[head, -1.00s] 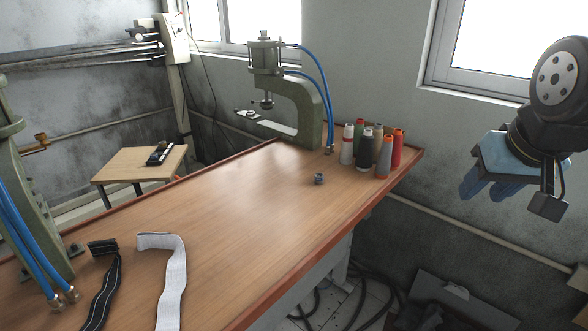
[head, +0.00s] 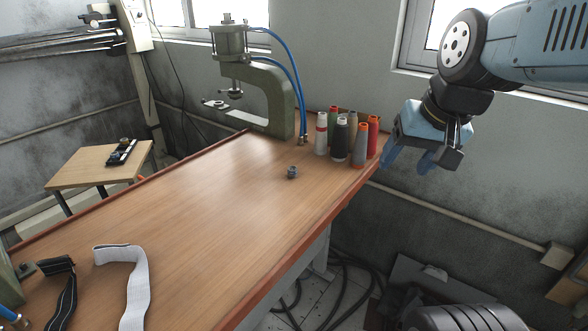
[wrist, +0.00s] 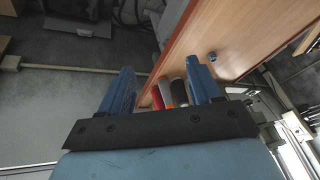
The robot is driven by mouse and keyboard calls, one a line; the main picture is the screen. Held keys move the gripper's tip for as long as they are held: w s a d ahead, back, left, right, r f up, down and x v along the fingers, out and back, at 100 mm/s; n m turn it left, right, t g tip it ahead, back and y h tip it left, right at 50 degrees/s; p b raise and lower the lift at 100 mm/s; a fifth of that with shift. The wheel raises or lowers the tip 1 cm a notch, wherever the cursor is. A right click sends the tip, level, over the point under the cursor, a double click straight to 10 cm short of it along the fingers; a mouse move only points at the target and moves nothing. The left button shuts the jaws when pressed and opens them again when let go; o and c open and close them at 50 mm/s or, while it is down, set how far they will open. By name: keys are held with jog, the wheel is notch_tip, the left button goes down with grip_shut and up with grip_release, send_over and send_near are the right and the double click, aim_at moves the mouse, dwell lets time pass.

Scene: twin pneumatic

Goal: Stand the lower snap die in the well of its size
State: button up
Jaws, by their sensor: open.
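A small grey metal die (head: 291,172) stands on the wooden bench top, in front of the thread spools. It also shows in the wrist view (wrist: 212,57), beyond the right-hand finger. My gripper (head: 408,160) is open and empty, with blue fingers, in the air to the right of the bench edge and the spools, well apart from the die. In the wrist view its two fingers (wrist: 160,72) are spread, with spools visible between them. A dark block (head: 121,152) lies on the small side table at left; its wells are too small to make out.
Several thread spools (head: 350,137) stand at the bench's far right corner, between my gripper and the die. A green press (head: 275,95) with blue hoses stands behind. White (head: 135,285) and black straps lie at the near left. The bench middle (head: 210,200) is clear.

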jog(key=w+a+f+m+g+y, duration=0.3)
jog(key=w+a+f+m+y, duration=0.2)
jog(key=w+a, duration=0.15)
jog(key=m+t+y, duration=0.4)
jog(key=m+y, duration=0.2)
jog(key=m, duration=1.1)
send_near(292, 169)
jog(key=x, duration=0.4)
jog(key=shift+s+a, duration=0.3)
jog(key=shift+a, duration=0.15)
jog(key=shift+w+d+x, duration=0.15)
jog(key=shift+w+x, duration=0.05)
jog(key=shift+x, duration=1.15)
jog(key=shift+w+d+x, duration=0.1)
jog(key=shift+w+x, duration=0.1)
jog(key=shift+x, duration=1.15)
jog(key=shift+f, duration=0.15)
jog(key=shift+c, duration=0.3)
grip_shut()
